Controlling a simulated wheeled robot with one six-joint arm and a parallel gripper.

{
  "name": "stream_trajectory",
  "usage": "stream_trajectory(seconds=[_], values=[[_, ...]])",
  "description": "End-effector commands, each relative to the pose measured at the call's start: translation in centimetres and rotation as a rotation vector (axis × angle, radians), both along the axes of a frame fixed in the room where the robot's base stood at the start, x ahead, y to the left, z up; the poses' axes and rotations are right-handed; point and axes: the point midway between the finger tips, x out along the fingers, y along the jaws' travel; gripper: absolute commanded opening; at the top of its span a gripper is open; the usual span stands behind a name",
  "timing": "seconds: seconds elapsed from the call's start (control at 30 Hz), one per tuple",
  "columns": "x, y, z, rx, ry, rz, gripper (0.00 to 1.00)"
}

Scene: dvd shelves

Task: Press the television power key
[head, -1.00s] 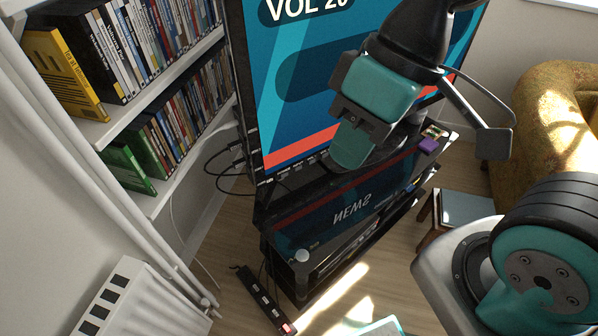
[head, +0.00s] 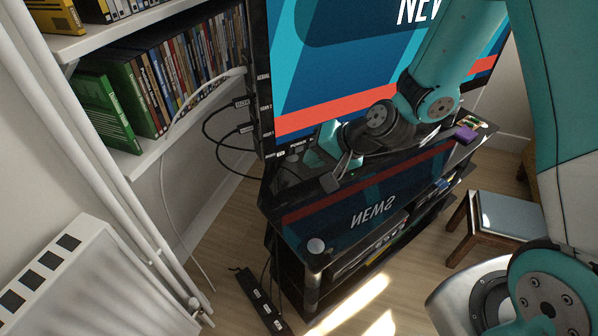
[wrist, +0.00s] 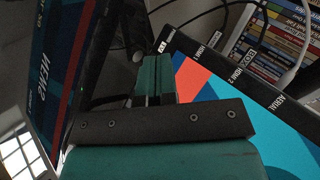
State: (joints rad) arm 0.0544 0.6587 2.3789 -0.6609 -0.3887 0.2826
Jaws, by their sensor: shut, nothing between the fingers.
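The television (head: 350,65) is lit with a blue, teal and red picture and stands on a black glossy stand. Its left edge carries labelled sockets, which also show in the wrist view on the television (wrist: 215,80). Small pale marks run along its lower left bezel (head: 297,147); I cannot clearly pick out the power key among them. My gripper (head: 318,155) is low at the television's bottom left corner, just above the stand. Its teal fingers are together and empty in the wrist view (wrist: 153,72). I cannot tell whether they touch the bezel.
The stand (head: 330,235) has a round pale thing (head: 316,245) on its near corner and a purple item (head: 466,133) at right. Cables hang left of the television. Shelves (head: 150,160), a radiator (head: 90,285), a power strip (head: 262,300) and a stool (head: 500,215) stand around.

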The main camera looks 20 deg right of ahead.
Motion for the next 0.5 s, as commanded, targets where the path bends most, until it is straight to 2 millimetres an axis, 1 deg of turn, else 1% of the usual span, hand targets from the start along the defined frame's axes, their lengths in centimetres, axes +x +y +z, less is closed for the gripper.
stream_trajectory(seconds=[0.03,0.1,0.2,0.3,0.5], values=[[0.5,-0.9,-4.0,0.020,0.012,-0.063,0.00],[1.3,-1.8,-6.5,0.041,0.011,-0.137,0.00],[1.8,-2.9,-9.0,0.062,0.010,-0.215,0.00],[2.1,-3.5,-10.1,0.072,0.008,-0.257,0.00],[2.2,-3.7,-10.3,0.076,0.005,-0.273,0.00]])
